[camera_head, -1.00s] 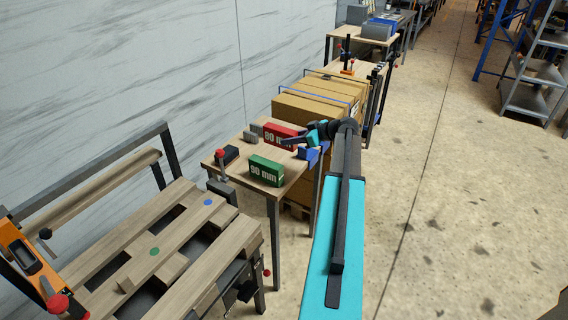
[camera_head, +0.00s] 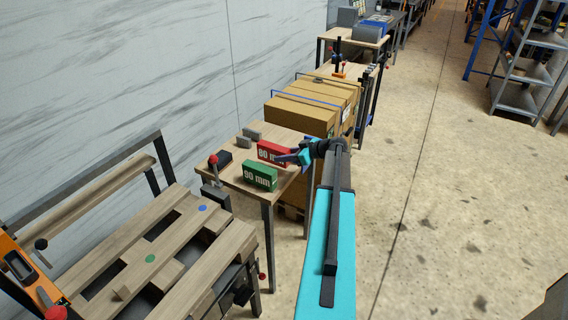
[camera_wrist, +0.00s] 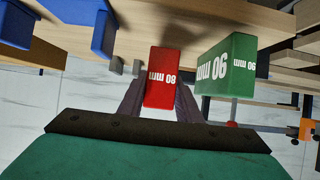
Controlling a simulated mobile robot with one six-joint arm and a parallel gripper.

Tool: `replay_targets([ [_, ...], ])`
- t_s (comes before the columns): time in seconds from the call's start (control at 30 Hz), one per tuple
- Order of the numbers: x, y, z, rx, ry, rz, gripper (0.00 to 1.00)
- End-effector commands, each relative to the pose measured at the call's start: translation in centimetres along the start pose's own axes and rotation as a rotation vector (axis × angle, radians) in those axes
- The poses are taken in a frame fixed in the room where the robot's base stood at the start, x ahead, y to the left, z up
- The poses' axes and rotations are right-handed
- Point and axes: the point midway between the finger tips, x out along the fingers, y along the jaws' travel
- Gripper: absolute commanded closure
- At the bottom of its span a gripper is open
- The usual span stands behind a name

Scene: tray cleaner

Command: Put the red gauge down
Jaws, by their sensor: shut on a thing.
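The red gauge (camera_head: 272,152), a block marked 80 mm, is at the right side of the small wooden table (camera_head: 232,179). My gripper (camera_head: 288,156) is shut on it from the right. In the wrist view the red gauge (camera_wrist: 164,77) sits between my two dark fingers (camera_wrist: 160,100). I cannot tell for sure whether its underside touches the tabletop. The green gauge (camera_head: 260,176), marked 90 mm, stands on the table just in front of it. It also shows beside the red gauge in the wrist view (camera_wrist: 221,66).
Small grey blocks (camera_head: 252,134) stand at the table's back. A dark block (camera_head: 221,158) and a red-knobbed clamp (camera_head: 213,161) are at its left. Cardboard boxes (camera_head: 303,112) stand behind.

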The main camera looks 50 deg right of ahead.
Motion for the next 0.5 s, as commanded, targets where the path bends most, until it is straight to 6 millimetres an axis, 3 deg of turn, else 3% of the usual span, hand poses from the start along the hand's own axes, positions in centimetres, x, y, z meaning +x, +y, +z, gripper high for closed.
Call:
replay_targets([
  [0.5,1.7,0.0,3.0,0.001,0.002,0.0,0.95],
])
